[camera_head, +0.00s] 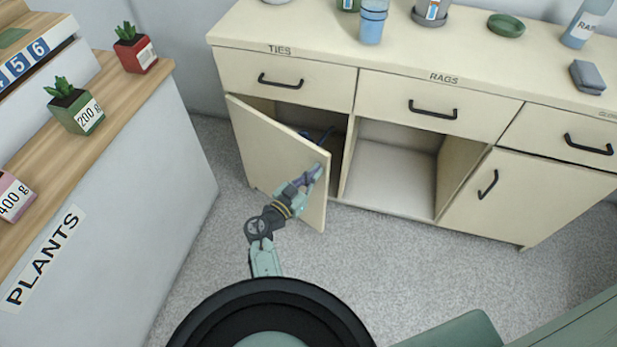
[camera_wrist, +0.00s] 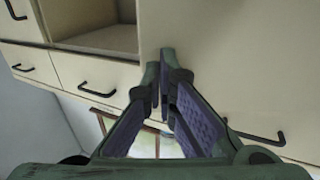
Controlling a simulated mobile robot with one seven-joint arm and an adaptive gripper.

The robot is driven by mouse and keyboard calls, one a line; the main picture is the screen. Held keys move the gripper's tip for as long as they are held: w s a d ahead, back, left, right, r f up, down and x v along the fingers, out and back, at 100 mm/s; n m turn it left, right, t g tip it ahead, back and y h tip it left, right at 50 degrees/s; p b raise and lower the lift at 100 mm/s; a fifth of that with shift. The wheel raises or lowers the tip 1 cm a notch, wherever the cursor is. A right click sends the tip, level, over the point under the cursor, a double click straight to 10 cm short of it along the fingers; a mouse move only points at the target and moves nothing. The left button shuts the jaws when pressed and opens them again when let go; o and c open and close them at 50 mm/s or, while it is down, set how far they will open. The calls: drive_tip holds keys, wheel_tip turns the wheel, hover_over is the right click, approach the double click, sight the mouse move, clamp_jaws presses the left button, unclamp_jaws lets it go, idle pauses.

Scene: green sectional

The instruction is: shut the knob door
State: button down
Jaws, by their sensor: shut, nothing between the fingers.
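The cream cabinet door (camera_head: 275,150) under the drawer marked TIES stands open, hinged at its left and swung out toward me. My gripper (camera_head: 316,172) is at the door's free right edge, over its upper part. I cannot tell whether it touches the door. No knob shows clearly; my gripper may hide it. In the wrist view the two fingertips (camera_wrist: 166,60) are together with nothing between them. A cream panel (camera_wrist: 235,60), apparently the door, fills the right of that view.
An open, empty compartment (camera_head: 390,178) lies right of the door, then a closed door (camera_head: 525,195) with a black handle. Something dark blue (camera_head: 318,134) shows inside the cabinet. The plant counter (camera_head: 165,170) stands at left. Grey carpet between is clear.

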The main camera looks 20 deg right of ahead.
idle(0.3)
drive_tip(key=w+d+n+t+y+b, duration=0.3)
drive_tip(key=w+d+b, duration=0.4)
drive_tip(key=w+d, duration=0.4)
drive_tip(key=shift+d+r+n+t+y, duration=0.3)
drive_tip(key=shift+d+n+t+y, duration=0.15)
drive_tip(key=shift+d+t, duration=0.3)
drive_tip(key=shift+w+d, duration=0.1)
drive_tip(key=shift+f, duration=0.1)
